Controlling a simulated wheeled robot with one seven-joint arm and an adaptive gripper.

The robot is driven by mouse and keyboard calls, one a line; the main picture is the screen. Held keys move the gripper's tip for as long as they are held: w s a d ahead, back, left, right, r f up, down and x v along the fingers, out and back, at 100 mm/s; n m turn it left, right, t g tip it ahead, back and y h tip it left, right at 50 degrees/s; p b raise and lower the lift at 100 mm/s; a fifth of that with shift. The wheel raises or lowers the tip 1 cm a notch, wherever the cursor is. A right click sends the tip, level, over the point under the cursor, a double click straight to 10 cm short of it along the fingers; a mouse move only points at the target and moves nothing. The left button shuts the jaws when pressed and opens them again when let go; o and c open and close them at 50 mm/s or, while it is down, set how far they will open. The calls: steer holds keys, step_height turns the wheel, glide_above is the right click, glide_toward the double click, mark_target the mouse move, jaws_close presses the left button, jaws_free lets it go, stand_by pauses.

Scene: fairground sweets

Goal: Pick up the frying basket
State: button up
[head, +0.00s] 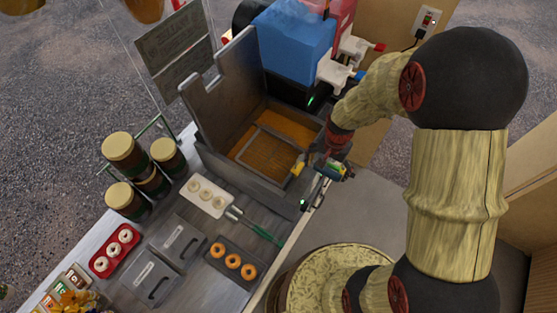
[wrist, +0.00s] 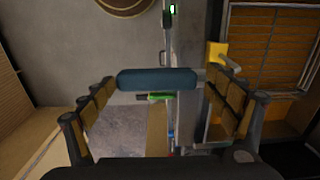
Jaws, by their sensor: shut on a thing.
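The frying basket (head: 262,152) is a thin wire frame sitting in the fryer (head: 223,100), over orange-brown oil. Its dark blue handle (wrist: 150,80) lies between the two fingers of my gripper (wrist: 162,90) in the wrist view, spanning from one finger to the other. My gripper (head: 334,169) is shut on this handle at the fryer's right front edge in the head view. A yellow piece (wrist: 215,53) shows beside the right finger. My gripper partly hides the handle in the head view.
Blue (head: 292,38) and red drink machines with white taps stand behind the fryer. The counter left of it holds a white tray of pale rings (head: 207,195), green-handled tongs (head: 262,234), a dark tray of orange doughnuts (head: 232,262) and lidded jars (head: 125,150).

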steer(key=shift+s+f, duration=0.3)
steer(key=shift+s, duration=0.05)
steer(key=shift+c, duration=1.4)
steer(key=shift+r, duration=0.1)
